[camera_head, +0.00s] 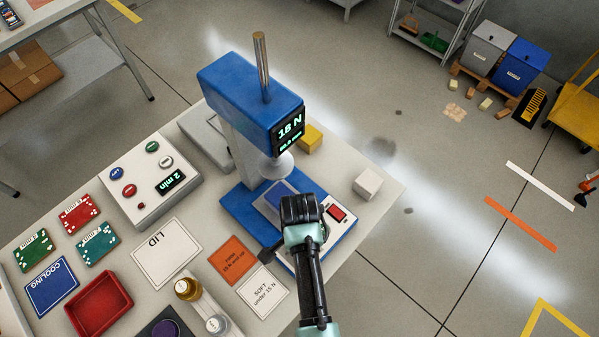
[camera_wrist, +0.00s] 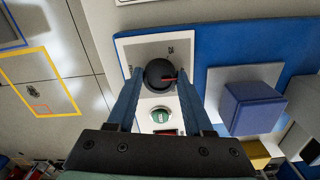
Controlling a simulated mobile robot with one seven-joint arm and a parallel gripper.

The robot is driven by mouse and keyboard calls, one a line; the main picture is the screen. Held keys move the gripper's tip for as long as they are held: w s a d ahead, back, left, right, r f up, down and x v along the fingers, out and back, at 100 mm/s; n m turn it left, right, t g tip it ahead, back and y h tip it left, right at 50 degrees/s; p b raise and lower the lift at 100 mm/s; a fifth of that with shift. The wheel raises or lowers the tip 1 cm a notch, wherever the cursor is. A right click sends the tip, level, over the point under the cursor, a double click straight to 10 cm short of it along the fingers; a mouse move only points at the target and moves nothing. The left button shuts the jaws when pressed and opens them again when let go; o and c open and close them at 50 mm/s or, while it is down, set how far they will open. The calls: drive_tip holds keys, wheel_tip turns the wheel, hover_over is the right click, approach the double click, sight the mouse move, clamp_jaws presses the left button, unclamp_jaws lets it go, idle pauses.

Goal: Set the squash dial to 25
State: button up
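A black round dial (camera_wrist: 160,74) with a red pointer mark sits on a white panel in the wrist view. The pointer points to the right there. A small dark mark (camera_wrist: 171,49) is printed above the dial, too small to read. My gripper (camera_wrist: 160,77) has its two blue fingers on either side of the dial, very close to it; contact cannot be made out. In the head view my gripper (camera_head: 303,206) is over the front of the blue press (camera_head: 250,90) and hides the dial. The press display (camera_head: 289,128) reads 18 N.
A blue-purple block (camera_wrist: 250,107) lies on the press plate. A white cube (camera_head: 367,184) and a yellow block (camera_head: 309,138) are beside the press. A control box (camera_head: 150,180) stands left.

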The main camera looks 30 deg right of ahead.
clamp_jaws()
drive_tip(key=shift+r+n, duration=0.1)
drive_tip(key=shift+n, duration=0.2)
drive_tip(key=n+p, duration=0.2)
drive_tip(key=n, duration=0.2)
drive_tip(key=shift+n, duration=0.4)
drive_tip(key=n+p, duration=0.2)
drive_tip(key=n, duration=0.4)
drive_tip(key=shift+n, duration=0.4)
drive_tip(key=o, duration=0.7)
unclamp_jaws()
drive_tip(key=shift+o, duration=0.2)
